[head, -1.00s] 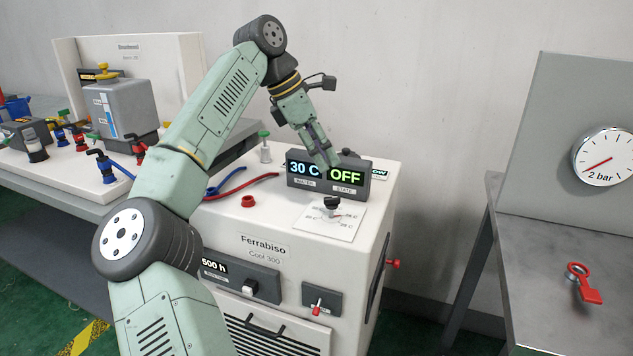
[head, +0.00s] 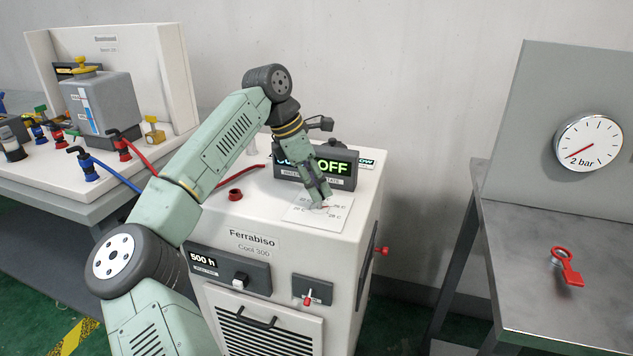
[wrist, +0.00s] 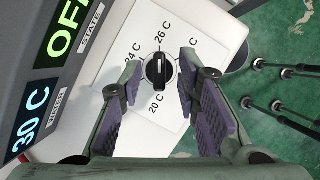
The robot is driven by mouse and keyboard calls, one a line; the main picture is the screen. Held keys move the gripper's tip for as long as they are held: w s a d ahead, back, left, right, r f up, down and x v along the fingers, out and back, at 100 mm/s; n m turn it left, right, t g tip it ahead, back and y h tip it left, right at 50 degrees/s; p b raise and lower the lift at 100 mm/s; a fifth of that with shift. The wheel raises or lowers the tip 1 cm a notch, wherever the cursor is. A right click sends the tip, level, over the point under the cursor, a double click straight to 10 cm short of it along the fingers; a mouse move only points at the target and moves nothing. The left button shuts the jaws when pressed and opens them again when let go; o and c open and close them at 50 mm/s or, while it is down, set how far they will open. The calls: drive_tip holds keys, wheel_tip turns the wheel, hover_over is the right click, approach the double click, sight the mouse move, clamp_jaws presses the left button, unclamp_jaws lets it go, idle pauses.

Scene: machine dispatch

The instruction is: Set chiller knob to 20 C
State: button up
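The chiller knob (wrist: 157,70) is black with a light pointer line and sits on a white dial plate (wrist: 150,112) marked 20 C, 24 C, 26 C and another value partly hidden. In the head view the plate (head: 298,213) lies on top of the white chiller (head: 250,240), and my gripper hides the knob. My gripper (wrist: 155,88) is open, with one purple-padded finger on each side of the knob, apart from it. In the head view my gripper (head: 318,203) points down over the dial. The display (wrist: 45,85) reads 30 C and OFF.
The display box (head: 335,170) stands right behind the dial. A red hose (head: 240,178) runs left of it. A red-handled switch (head: 308,298) is on the chiller front.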

drive_tip(key=shift+f, duration=0.1)
clamp_jaws()
idle(0.3)
